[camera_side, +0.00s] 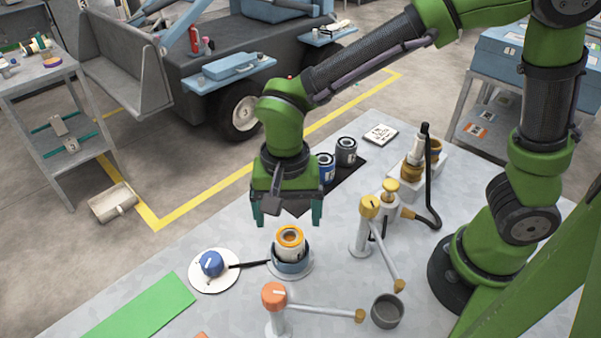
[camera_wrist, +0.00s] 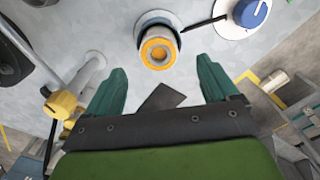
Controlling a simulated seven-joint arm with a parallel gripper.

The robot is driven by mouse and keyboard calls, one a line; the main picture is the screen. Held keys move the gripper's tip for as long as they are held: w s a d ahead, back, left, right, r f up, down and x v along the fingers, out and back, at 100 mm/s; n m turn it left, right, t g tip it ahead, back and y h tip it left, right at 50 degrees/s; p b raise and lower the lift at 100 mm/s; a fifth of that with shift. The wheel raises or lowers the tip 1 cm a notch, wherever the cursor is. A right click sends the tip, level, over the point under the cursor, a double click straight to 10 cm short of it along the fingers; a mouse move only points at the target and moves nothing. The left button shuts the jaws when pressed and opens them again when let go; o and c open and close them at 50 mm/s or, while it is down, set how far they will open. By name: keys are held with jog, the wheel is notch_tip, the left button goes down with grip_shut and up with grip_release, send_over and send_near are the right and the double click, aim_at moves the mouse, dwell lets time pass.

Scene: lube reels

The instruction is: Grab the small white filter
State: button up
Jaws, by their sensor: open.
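A small white filter (camera_side: 289,250) with an orange ring on top stands upright in a blue round holder (camera_side: 291,266) on the grey table. In the wrist view the filter (camera_wrist: 158,57) shows from above, ahead of the fingertips and near the middle between them. My gripper (camera_side: 289,218) is open and empty, its two green fingers pointing down above and slightly behind the filter in the side view. The fingers also show in the wrist view (camera_wrist: 162,80), wide apart and not touching the filter.
A blue knob (camera_side: 211,263) on a white disc sits left of the holder. An orange-topped post (camera_side: 274,298) and a yellow-topped post (camera_side: 369,207) with side arms stand nearby. A grey cup (camera_side: 387,311) is at front right. A green mat (camera_side: 139,308) lies front left.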

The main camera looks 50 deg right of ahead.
aim_at(290, 236)
notch_tip(290, 236, down, 7)
jog(key=shift+f, duration=0.15)
dwell(0.4)
jog(key=shift+c, duration=0.4)
jog(key=c, duration=1.2)
